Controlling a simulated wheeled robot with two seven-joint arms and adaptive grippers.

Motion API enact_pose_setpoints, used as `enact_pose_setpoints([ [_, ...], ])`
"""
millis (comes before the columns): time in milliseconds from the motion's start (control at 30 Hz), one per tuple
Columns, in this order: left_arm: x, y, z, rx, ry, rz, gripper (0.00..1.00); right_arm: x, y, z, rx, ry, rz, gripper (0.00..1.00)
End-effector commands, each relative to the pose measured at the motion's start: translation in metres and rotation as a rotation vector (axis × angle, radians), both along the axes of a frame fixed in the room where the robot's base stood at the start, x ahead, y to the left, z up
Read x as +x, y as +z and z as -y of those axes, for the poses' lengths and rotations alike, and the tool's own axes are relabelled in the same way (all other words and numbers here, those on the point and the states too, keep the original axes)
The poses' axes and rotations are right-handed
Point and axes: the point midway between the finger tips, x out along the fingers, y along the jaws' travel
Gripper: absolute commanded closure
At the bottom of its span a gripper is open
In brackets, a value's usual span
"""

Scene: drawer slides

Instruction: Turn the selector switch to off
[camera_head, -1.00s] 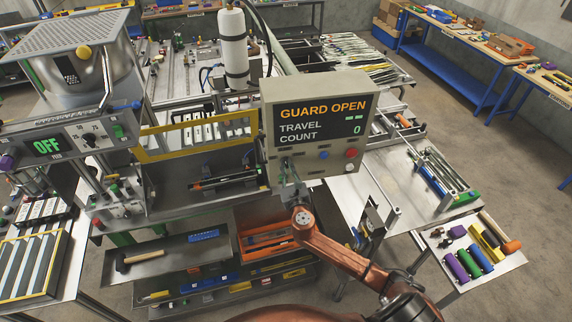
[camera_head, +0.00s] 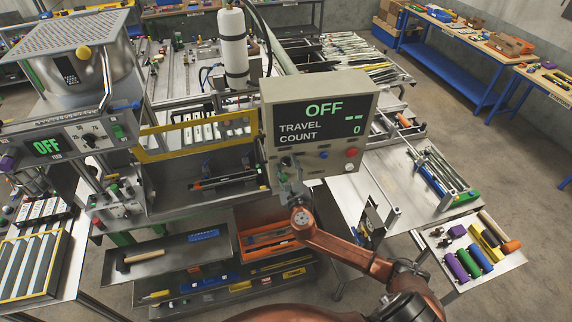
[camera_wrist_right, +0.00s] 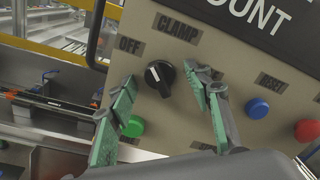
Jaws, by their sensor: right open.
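The selector switch (camera_wrist_right: 160,77) is a black knob with a white mark that points up and left, toward the OFF label (camera_wrist_right: 130,45). The CLAMP label (camera_wrist_right: 176,28) is above it. The knob sits on the beige control box (camera_head: 268,115), whose display (camera_head: 324,110) reads OFF and TRAVEL COUNT 0. My right gripper (camera_head: 288,168) is open at the lower left of the box. In the right wrist view its green-padded fingers (camera_wrist_right: 165,84) stand on either side of the knob. Whether they touch it is hard to tell. My left gripper is not in view.
On the same panel, a green button (camera_wrist_right: 133,127) lies by the left finger, and blue (camera_wrist_right: 257,108) and red (camera_wrist_right: 307,130) buttons lie to the right. A yellow-framed guard (camera_head: 195,137) stands left of the box. A small tray table (camera_head: 470,240) is at the right.

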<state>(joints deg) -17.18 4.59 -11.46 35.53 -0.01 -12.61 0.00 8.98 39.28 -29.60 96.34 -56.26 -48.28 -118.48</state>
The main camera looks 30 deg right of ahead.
Motion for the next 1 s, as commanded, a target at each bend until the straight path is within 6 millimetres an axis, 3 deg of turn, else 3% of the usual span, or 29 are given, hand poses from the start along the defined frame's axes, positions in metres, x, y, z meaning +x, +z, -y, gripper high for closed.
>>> enact_pose_setpoints([
  [267,0.000,0.000,0.000,0.000,0.000,0.000,0.60,-0.003,0.000,-0.001,0.001,0.001,0.000,0.54],
  [700,0.000,0.000,0.000,0.000,0.000,0.000,0.60,-0.048,0.000,-0.017,0.001,0.001,0.001,0.54],
  [1000,0.000,0.000,0.000,0.000,0.000,0.000,0.60,-0.057,0.001,-0.019,0.001,0.001,0.001,0.54],
])
